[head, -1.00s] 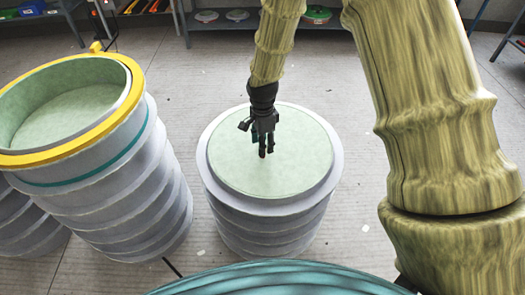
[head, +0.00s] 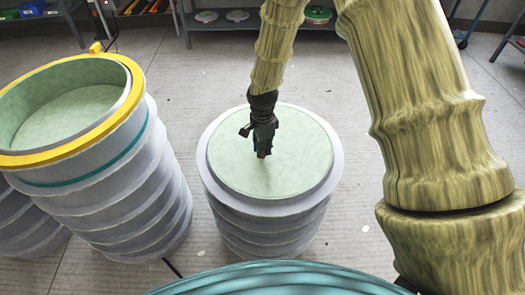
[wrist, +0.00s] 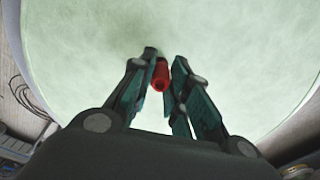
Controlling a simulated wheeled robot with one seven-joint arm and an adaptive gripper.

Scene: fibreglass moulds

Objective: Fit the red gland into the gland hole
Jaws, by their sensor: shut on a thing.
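The red gland (wrist: 161,75) is a small red cylinder between my gripper's fingertips in the wrist view. My gripper (head: 263,154) is shut on it and points down over the pale green top (head: 235,165) of the middle ribbed mould. In the wrist view my gripper (wrist: 160,72) shows both fingers against the gland's sides. In the head view the gland is a tiny reddish spot at the fingertips. I cannot tell whether its lower end touches the surface. I cannot make out the gland hole; a dark shadow lies just beyond the fingertips in the wrist view.
A larger open mould with a yellow rim (head: 125,108) stands at the left. A grey shelf (head: 220,24) with lids is at the back. A teal ribbed surface (head: 270,280) fills the bottom front.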

